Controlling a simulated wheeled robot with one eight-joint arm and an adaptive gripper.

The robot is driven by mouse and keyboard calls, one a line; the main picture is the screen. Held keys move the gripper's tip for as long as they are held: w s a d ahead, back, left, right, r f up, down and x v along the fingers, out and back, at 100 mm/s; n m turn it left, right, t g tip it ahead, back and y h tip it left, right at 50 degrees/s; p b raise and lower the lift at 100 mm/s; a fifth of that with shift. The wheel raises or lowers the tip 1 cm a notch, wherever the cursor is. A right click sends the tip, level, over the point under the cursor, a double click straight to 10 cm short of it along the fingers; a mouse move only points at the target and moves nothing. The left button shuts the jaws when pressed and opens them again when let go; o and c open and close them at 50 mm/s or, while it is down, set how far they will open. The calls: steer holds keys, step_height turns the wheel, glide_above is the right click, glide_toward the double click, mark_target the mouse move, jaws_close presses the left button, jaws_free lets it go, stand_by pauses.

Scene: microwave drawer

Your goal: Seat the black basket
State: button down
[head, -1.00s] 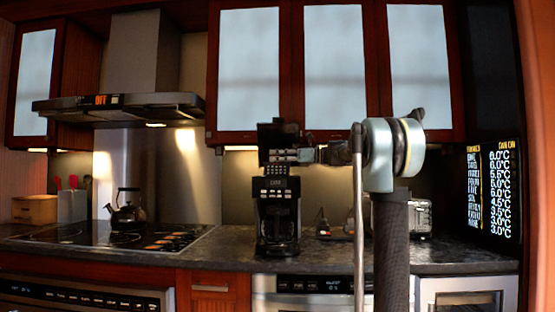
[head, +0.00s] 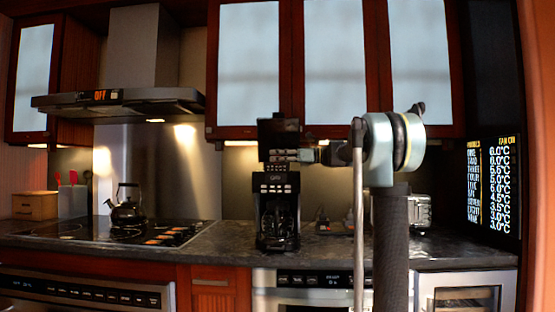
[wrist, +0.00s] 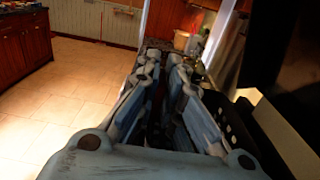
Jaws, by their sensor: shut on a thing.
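My gripper (head: 284,155) is level with the upper part of the black coffee machine (head: 277,215), in front of it in the head view. In the wrist view my grey-blue gripper fingers (wrist: 165,100) are close together around something dark. A black perforated part, apparently the basket (wrist: 232,125), shows just right of the fingers. The basket cannot be made out in the head view, where the gripper covers that place. A black upright panel (head: 278,132), apparently the machine's raised lid, stands behind and above the gripper. I cannot tell whether the basket touches the machine.
The stone countertop (head: 225,243) runs along the wall. A black kettle (head: 125,210) stands on the cooktop at left. A silver toaster (head: 420,210) is at right, partly behind my arm. Wall cabinets (head: 335,65) hang above the machine.

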steer(key=shift+f, duration=0.85)
steer(key=c, duration=1.7)
jaws_free()
steer(key=shift+o, duration=0.2)
steer(key=d, duration=1.2)
steer(key=shift+s, duration=0.15)
